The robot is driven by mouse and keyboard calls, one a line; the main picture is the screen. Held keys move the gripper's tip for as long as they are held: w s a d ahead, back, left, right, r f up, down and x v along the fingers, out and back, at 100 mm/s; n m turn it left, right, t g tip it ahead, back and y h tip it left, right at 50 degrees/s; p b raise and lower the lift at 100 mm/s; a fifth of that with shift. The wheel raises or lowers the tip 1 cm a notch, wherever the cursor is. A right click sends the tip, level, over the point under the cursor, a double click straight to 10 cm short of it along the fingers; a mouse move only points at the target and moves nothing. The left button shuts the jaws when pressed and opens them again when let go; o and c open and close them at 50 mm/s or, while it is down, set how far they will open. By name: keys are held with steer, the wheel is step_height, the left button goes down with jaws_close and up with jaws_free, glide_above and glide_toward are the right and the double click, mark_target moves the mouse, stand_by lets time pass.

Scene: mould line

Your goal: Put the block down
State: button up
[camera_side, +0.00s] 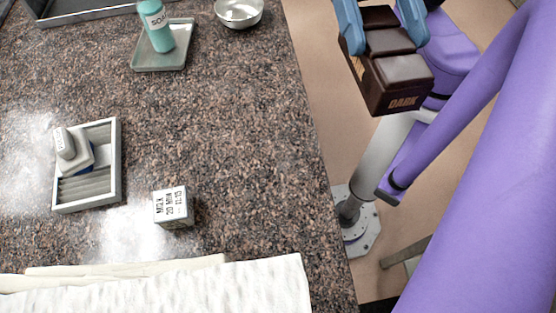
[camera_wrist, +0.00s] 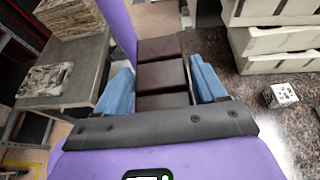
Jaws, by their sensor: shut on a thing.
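The block (camera_side: 403,68) is dark brown, split into several chunky segments, with the word DARK on its end face. My gripper (camera_side: 385,28) has its blue fingers on both sides of the block and is shut on it. In the side view the block is held up off the right edge of the counter, over the floor side. In the wrist view the block (camera_wrist: 162,70) sits between the two blue fingers (camera_wrist: 163,85), its segments in a row pointing away. Nothing touches the block from below in these views.
The speckled counter (camera_side: 240,150) has wide bare room in its middle.

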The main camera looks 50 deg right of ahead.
mark_target(362, 91)
steer(key=shift+s+a+r, duration=0.15)
steer(key=shift+a+r, duration=0.15)
steer(key=shift+r, duration=0.3)
steer(key=shift+a+f+m+t, duration=0.1)
steer(key=shift+f+m+t, duration=0.15)
steer(key=shift+m+t, duration=0.05)
step_height(362, 91, down, 11)
steer(key=shift+w+a+f, duration=0.9)
steer(key=shift+a+f, duration=0.7)
steer(key=shift+a, duration=0.5)
steer(key=shift+w+a+f, duration=0.85)
steer(key=shift+a+f, duration=0.7)
steer(key=shift+a, duration=0.5)
steer(key=shift+w+a+f, duration=0.9)
steer(key=shift+a+f, duration=0.7)
steer(key=shift+a, duration=0.5)
steer(key=shift+a+f, duration=0.15)
steer(key=shift+f, duration=1.65)
